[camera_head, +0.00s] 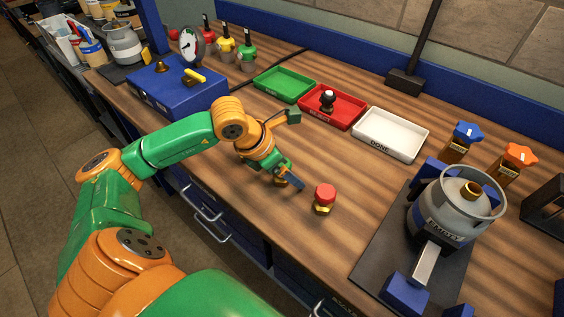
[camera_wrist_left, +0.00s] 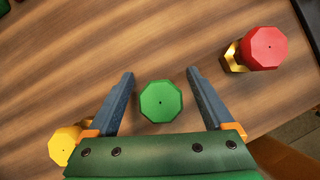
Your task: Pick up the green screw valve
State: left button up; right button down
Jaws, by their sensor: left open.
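The green screw valve (camera_wrist_left: 161,101) shows in the left wrist view as an eight-sided green knob seen from above. It sits between the two fingers of my left gripper (camera_wrist_left: 160,82), with a gap on each side. My left gripper is open and points down over the wooden worktop. In the head view my left gripper (camera_head: 286,180) largely hides this valve. A red-topped valve with a brass body (camera_head: 324,198) stands just right of the gripper; it also shows in the left wrist view (camera_wrist_left: 263,47). A yellow knob (camera_wrist_left: 62,145) lies beyond the left finger, partly covered. My right gripper is not in view.
Behind are a green tray (camera_head: 285,84), a red tray (camera_head: 347,118) holding a dark-knobbed part, and a white tray (camera_head: 391,134). A blue gauge box (camera_head: 178,98) stands left. A grey gas cylinder (camera_head: 447,208) stands right on a dark plate. Worktop around the red valve is clear.

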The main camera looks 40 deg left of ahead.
pick_arm(q)
grip_shut()
